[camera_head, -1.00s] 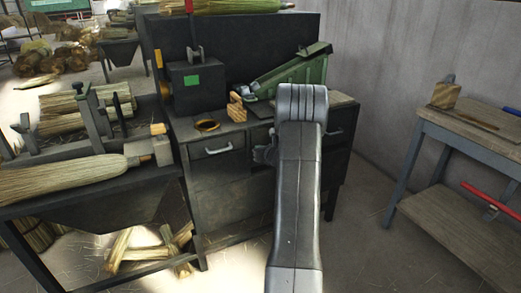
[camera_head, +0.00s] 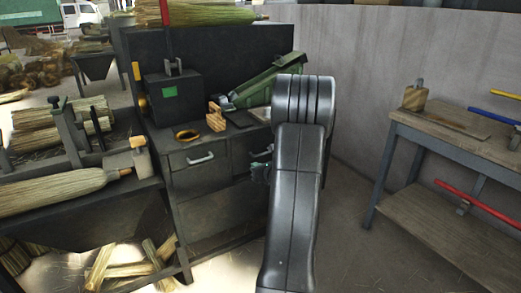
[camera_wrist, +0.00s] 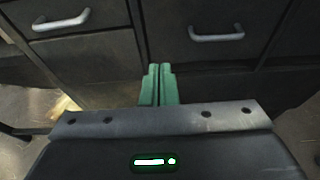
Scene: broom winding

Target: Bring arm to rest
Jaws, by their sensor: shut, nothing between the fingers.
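My gripper (camera_wrist: 158,72) shows in the wrist view with its two green fingers shut together and nothing between them. It points at the dark cabinet (camera_wrist: 140,70), whose two drawers with pale handles are ahead of it. In the head view my arm stands upright and folded in front of the cabinet (camera_head: 215,215). There the gripper (camera_head: 262,165) shows only in part beside the arm, in front of the drawers.
A workbench with a broom (camera_head: 60,190) stands at the left. A green machine (camera_head: 268,80), a wooden block (camera_head: 216,118) and an orange ring (camera_head: 187,135) are on the cabinet. A side table (camera_head: 450,145) stands at the right, with clear floor (camera_head: 350,250) between.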

